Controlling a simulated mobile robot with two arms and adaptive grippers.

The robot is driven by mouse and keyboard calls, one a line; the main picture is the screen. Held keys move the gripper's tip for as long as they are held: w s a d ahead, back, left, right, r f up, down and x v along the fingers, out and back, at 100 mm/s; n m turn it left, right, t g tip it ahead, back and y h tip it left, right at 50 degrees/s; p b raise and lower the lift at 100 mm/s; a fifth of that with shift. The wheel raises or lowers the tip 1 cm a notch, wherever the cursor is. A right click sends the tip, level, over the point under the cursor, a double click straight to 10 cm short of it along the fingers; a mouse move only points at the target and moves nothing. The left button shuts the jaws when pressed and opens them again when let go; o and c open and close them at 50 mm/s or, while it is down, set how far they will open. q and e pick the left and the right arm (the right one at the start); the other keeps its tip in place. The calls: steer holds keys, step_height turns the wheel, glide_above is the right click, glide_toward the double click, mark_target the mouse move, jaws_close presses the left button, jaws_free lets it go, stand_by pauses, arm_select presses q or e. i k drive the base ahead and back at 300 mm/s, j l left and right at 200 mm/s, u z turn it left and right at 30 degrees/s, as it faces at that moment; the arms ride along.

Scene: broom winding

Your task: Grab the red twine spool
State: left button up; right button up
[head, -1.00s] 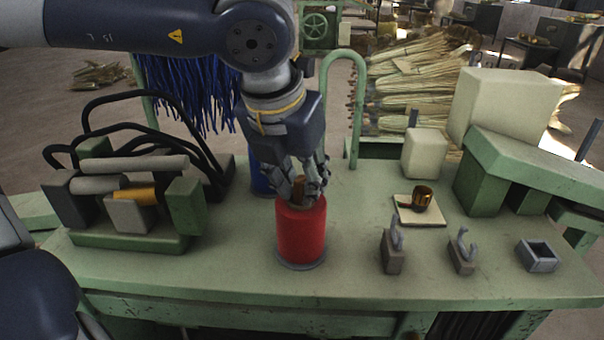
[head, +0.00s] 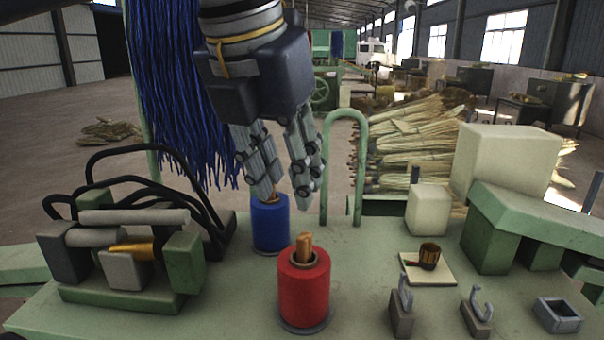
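The red twine spool (head: 304,287) stands upright on a grey round base on the green bench, with a wooden core showing at its top. My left gripper (head: 284,192) hangs above and apart from it, fingers pointing down. Its fingers are spread with nothing between them. A blue twine spool (head: 270,225) stands just behind and to the left, its top partly hidden by a fingertip. My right gripper is out of the picture.
A clamp-like machine (head: 130,255) with black hoses stands on the left. A green hooped post (head: 358,160) rises behind. Hooks (head: 402,310), a brown cup (head: 429,255) and a grey open box (head: 557,314) are at right. Blue strands (head: 175,90) hang behind the gripper.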

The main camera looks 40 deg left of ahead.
mark_target(304, 289)
steer(key=k+l, duration=1.65)
